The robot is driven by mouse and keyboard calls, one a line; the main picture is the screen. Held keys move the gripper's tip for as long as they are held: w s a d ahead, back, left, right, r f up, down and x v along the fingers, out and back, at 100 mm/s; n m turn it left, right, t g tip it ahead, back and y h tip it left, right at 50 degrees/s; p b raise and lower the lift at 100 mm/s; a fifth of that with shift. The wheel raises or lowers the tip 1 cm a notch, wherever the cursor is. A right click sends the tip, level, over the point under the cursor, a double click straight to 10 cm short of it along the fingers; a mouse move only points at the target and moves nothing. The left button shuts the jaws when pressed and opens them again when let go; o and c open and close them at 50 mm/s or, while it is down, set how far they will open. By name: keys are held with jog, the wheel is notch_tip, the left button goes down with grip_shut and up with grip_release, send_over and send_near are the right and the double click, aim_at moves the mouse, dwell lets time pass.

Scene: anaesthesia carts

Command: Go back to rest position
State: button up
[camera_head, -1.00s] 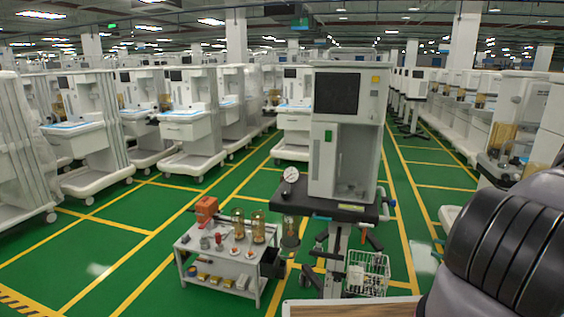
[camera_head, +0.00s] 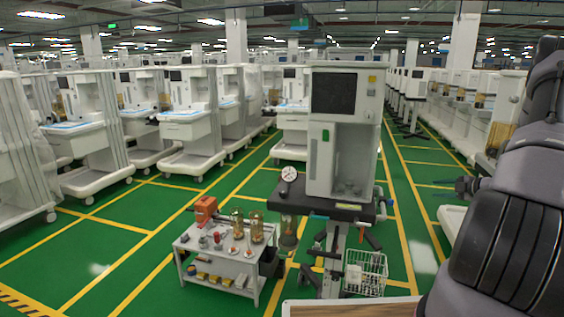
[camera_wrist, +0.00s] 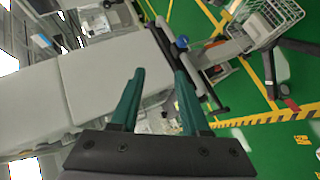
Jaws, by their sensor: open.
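My gripper (camera_wrist: 158,82) shows in the wrist view with two green fingers spread apart and nothing between them. In that view it points towards a white anaesthesia machine (camera_wrist: 95,80), and I cannot tell how far off it is. The head view shows the machine (camera_head: 345,130) upright on a dark table top (camera_head: 320,205). My arm fills the right edge of the head view, and the gripper itself is not clear there.
A small white cart (camera_head: 218,262) with metal and glass parts stands left of the machine. A wire basket (camera_head: 365,272) hangs low at right, also in the wrist view (camera_wrist: 268,20). A wooden surface (camera_head: 350,308) lies in front. Green floor is open at left.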

jog(key=w+a+r+m+h, duration=0.1)
jog(key=w+r+m+h, duration=0.15)
jog(key=r, duration=0.45)
jog(key=w+a+r+m+h, duration=0.1)
jog(key=w+r+m+h, duration=0.15)
jog(key=r, duration=0.55)
jog(key=s+a+r+m+h, duration=0.2)
jog(key=s+a+r+m, duration=0.15)
jog(key=r, duration=0.35)
jog(key=s+a+r+m+h, duration=0.2)
jog(key=s+a+r+m, duration=0.15)
jog(key=r, duration=0.35)
jog(key=s+a+r+m+g, duration=0.1)
jog(key=s+a+r+m, duration=0.2)
jog(key=s+a, duration=0.25)
jog(key=s+a+r+m+g, duration=0.1)
jog(key=s+a+r+m, duration=0.3)
jog(key=s, duration=0.3)
jog(key=s+a+m+g+y, duration=0.1)
jog(key=s+a+m+y, duration=0.1)
jog(key=s+a, duration=0.5)
jog(key=s+a+f+m+g+y, duration=0.1)
jog(key=s+a+m+y, duration=0.2)
jog(key=s+a, duration=0.4)
jog(key=s, duration=0.5)
jog(key=shift+s+a+g, duration=0.2)
jog(key=shift+a+g, duration=0.1)
jog(key=shift+g, duration=0.1)
jog(key=shift+f, duration=0.1)
